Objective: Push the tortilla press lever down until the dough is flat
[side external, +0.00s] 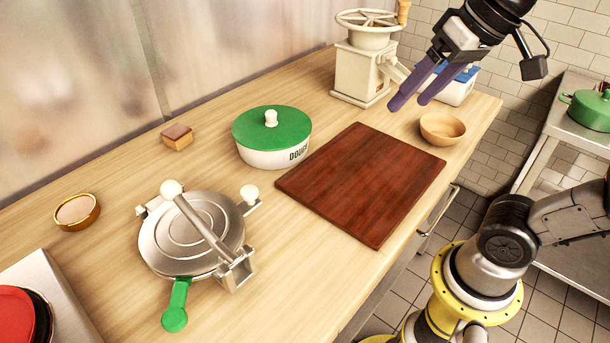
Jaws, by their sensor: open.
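The tortilla press (182,240) stands on the counter at the left front in the side external view. Its round metal top plate lies over the base, and a green handle sticks out toward the front. The metal lever (203,228) with a white knob slants across above the plate. No dough shows; whatever is between the plates is hidden. My gripper (408,104) has purple fingers and is at the upper right, above the far part of the counter, well away from the press. It is open with nothing between the fingers.
A dark red cutting board (362,185) lies mid-counter. A green-lidded dough pot (272,155), a cream hand-cranked grinder (362,72) and a wooden bowl (442,128) stand around it. A small brown block (177,138) and a round dish (77,212) are near the wall.

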